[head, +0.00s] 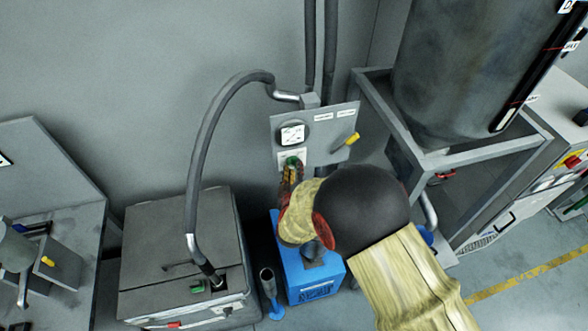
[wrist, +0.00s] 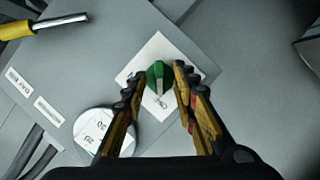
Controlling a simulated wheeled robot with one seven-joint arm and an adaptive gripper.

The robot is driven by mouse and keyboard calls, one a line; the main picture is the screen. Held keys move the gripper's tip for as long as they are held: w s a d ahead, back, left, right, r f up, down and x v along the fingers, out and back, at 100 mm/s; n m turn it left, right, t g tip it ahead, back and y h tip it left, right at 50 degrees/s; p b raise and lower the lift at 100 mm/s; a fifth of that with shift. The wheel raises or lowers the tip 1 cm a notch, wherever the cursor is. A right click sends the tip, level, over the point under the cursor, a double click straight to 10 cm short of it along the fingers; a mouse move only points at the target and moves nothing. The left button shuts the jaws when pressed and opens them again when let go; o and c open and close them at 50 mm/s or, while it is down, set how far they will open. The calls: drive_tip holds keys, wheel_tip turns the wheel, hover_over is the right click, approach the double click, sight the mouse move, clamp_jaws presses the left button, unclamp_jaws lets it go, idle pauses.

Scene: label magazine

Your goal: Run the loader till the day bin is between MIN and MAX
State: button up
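A green knob (wrist: 157,76) on a white square plate is on the grey control panel (head: 322,150); it also shows in the head view (head: 292,162). My gripper (wrist: 157,78) has its fingers apart on either side of the knob, with visible gaps and no clear contact. In the head view my gripper (head: 291,172) reaches the panel's lower left. A round white dial (wrist: 96,126) is beside the knob. The large grey cylindrical bin (head: 450,70) stands at the upper right, with a dark level strip (head: 530,70). Its marks are too small to read, and its level is unclear.
A yellow-handled lever (head: 350,140) sticks out from the panel's right. A grey hose (head: 205,130) arcs from the panel to a grey box (head: 180,255). A blue container (head: 312,275) stands below my gripper. A metal frame (head: 440,160) supports the bin.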

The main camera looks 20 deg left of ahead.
drive_tip(key=shift+c, duration=1.2)
drive_tip(key=c, duration=0.4)
clamp_jaws()
